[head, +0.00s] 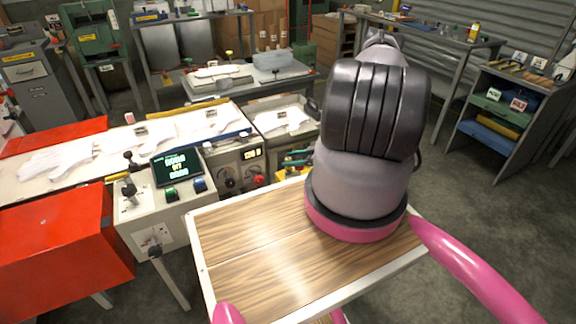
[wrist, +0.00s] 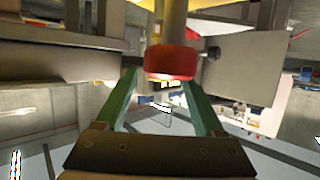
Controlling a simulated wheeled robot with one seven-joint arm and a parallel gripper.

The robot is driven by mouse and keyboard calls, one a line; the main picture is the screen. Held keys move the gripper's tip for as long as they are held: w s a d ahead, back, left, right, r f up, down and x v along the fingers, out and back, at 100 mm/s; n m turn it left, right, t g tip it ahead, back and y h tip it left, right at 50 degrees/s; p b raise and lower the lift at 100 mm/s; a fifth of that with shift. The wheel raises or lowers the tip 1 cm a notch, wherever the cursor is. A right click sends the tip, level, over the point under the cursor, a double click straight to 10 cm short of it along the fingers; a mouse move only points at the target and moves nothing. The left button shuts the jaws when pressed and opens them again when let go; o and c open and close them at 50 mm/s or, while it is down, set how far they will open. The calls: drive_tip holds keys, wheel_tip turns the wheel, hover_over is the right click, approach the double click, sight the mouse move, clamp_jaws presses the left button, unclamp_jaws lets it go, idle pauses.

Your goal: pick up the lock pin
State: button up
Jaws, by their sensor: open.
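In the wrist view, a red knob-like piece (wrist: 172,62) on a thick grey shaft (wrist: 173,18) is just beyond the fingertips. It may be the lock pin, but I cannot tell for sure. My gripper (wrist: 158,82) has two green fingers, spread apart with nothing held between them. The red piece appears in line with the gap, towards the right finger; whether it touches that finger is unclear. In the head view, my own arm hides the gripper, and I cannot make out the lock pin there.
In the head view, a bench with white gloves (head: 178,133) runs along the left, with red covers (head: 68,232) and a control panel with a lit display (head: 177,167). In the wrist view, a grey plate (wrist: 243,65) sits close right of the red piece. Open floor (head: 450,190) lies at right.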

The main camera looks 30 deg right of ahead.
drive_tip(key=x, duration=0.4)
drive_tip(key=shift+w+a+f, duration=0.2)
clamp_jaws()
drive_tip(key=shift+r, duration=0.15)
